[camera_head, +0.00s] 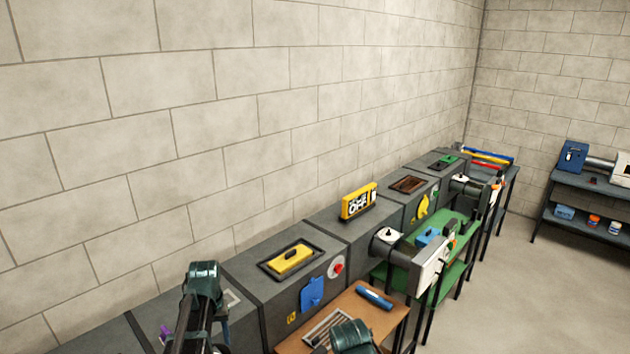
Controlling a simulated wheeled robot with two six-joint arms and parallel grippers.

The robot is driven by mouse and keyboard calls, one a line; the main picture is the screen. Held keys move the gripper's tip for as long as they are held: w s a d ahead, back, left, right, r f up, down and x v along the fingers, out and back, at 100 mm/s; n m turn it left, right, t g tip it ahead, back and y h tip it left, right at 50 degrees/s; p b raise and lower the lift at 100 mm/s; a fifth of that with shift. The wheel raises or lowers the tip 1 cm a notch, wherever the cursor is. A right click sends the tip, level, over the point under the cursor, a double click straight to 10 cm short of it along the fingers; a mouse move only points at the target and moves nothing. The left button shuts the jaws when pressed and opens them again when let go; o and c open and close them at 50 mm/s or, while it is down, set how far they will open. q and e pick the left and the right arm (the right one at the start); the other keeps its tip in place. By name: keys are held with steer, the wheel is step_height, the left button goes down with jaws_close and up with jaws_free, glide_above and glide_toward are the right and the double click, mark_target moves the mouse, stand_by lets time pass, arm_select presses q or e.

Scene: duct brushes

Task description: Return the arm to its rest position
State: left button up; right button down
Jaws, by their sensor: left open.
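My left arm rises from the bottom edge in the head view, left of centre, with a dark teal-capped joint at its top. My left gripper (221,328) is partly hidden behind this arm, low beside the grey duct; it is open and I see nothing held in it. Another dark teal-capped joint of mine shows at the bottom edge, over the brown table; no right gripper shows with it.
A grey duct (240,268) runs along the block wall, with a yellow-handled hatch (291,259), a blue flap (312,294) and a yellow sign (359,202). A brown table (385,318) holds a blue cylinder (374,297) and a grille (328,327). Open floor (500,300) lies right.

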arm_select(q)
steer(key=s+d+f+m+b, duration=0.1)
steer(key=s+d+f, duration=0.1)
steer(key=d, duration=0.3)
steer(key=s+d+f+m+b, duration=0.1)
steer(key=s+d+f+b, duration=0.1)
steer(key=d, duration=0.3)
steer(key=s+d+f+m+b, duration=0.1)
steer(key=s+d+f+b, duration=0.1)
steer(key=s+d+f, duration=0.1)
steer(key=shift+s+d+m+y, duration=0.15)
steer(key=shift+s+d, duration=0.15)
steer(key=shift+d, duration=0.4)
steer(key=shift+s+d+m+y, duration=0.15)
steer(key=shift+s+d, duration=0.1)
steer(key=shift+d, duration=0.4)
steer(key=s+d+f+m+b, duration=0.2)
steer(key=s+d+f+b, duration=0.1)
steer(key=s+d, duration=0.4)
steer(key=shift+s+d+f+m+b, duration=0.25)
steer(key=shift+s+d+m+b, duration=0.15)
steer(key=shift+d+b, duration=0.2)
arm_select(e)
step_height(320, 180, down, 11)
steer(key=shift+r, duration=0.15)
arm_select(q)
steer(key=shift+w, duration=0.1)
arm_select(e)
steer(key=shift+d, duration=0.1)
